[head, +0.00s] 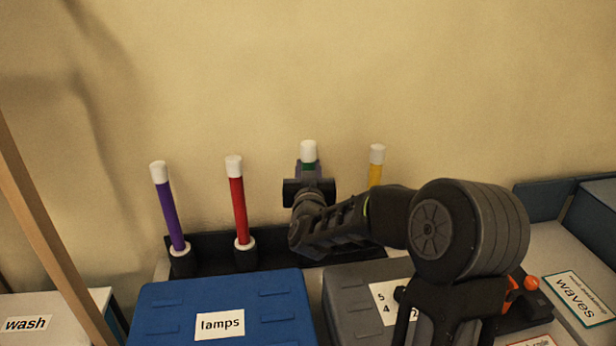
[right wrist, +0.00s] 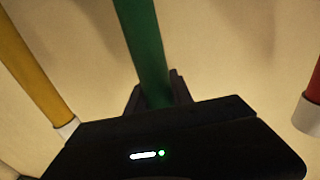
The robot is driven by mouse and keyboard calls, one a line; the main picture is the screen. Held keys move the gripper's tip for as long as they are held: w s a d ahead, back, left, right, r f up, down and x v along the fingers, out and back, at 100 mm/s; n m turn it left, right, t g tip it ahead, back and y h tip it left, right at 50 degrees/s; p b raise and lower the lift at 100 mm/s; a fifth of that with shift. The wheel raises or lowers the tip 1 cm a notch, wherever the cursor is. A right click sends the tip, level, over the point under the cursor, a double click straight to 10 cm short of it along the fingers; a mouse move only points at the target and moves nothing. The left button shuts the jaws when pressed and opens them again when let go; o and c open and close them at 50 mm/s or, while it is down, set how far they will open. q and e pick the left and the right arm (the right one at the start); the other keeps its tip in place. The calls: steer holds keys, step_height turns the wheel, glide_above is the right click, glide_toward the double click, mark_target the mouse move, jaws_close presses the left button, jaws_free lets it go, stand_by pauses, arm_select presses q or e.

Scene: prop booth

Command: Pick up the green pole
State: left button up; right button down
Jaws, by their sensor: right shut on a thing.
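The green pole (head: 309,167) stands upright between the red and yellow poles in the head view, with its white cap on top. My right gripper (head: 309,184) is shut on it just below the cap, and the gripper and arm hide most of the pole. In the right wrist view the green pole (right wrist: 143,45) runs up from between the fingers of the right gripper (right wrist: 156,92). Whether its lower end sits in a holder is hidden. My left gripper is not in view.
A purple pole (head: 169,212), a red pole (head: 239,205) and a yellow pole (head: 376,168) stand beside it along the wall. In front are a blue case (head: 167,310) labelled lamps and a grey case (head: 345,305). The wall above is clear.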

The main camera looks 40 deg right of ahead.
step_height(320, 180, up, 16)
steer(key=shift+p, duration=1.05)
steer(key=shift+w+a, duration=0.1)
steer(key=shift+a, duration=0.05)
